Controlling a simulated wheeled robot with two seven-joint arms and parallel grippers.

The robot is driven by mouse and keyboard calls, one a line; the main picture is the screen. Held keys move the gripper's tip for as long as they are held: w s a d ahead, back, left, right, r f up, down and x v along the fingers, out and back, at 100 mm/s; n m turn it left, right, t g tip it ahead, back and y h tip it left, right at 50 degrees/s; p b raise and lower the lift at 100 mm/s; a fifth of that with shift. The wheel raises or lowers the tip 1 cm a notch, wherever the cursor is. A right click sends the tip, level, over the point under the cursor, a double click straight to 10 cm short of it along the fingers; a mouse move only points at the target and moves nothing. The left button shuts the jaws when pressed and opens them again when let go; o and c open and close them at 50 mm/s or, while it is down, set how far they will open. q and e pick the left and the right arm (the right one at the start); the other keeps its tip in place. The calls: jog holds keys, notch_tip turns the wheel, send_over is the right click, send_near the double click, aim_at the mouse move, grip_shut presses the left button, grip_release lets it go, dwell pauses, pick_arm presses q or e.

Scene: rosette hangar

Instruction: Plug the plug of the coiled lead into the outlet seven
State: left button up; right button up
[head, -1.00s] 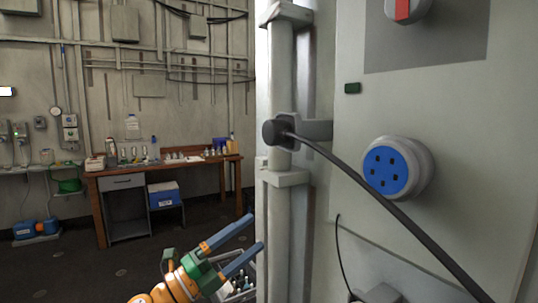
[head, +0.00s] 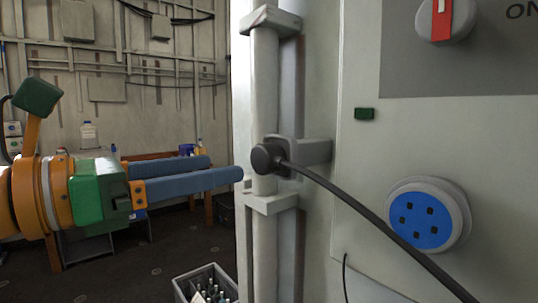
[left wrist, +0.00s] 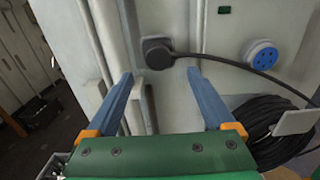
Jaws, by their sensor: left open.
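The black plug (head: 267,157) of the lead sits at a grey bracket on the panel's edge in the head view, its cable running down to the right. A blue round outlet (head: 426,221) with several dark holes and a grey rim is to its right; I cannot read a number on it. My left gripper (head: 226,171) is open and empty, fingers pointing right, just left of the plug. In the left wrist view the plug (left wrist: 156,53) lies ahead, between and beyond the open fingertips (left wrist: 160,74). The coiled black lead (left wrist: 275,128) hangs at right. My right gripper is not in view.
A red-and-white rotary switch (head: 446,18) is above the outlet. A small green tag (head: 364,113) is on the panel. A grey vertical post (head: 264,100) stands behind the plug. A crate of bottles (head: 205,284) is on the floor below. A wooden bench (head: 160,156) is behind my gripper.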

aim_at(258, 161)
pick_arm(q)
jog(key=p+x, duration=0.2)
jog(key=x, duration=0.5)
jog(key=shift+w+d+p, duration=0.1)
jog(key=shift+w+p, duration=0.15)
jog(key=shift+p, duration=0.15)
jog(key=shift+w+d, duration=0.45)
jog(key=shift+d, duration=0.05)
jog(key=shift+f, duration=0.1)
dwell(0.4)
grip_shut()
dwell(0.3)
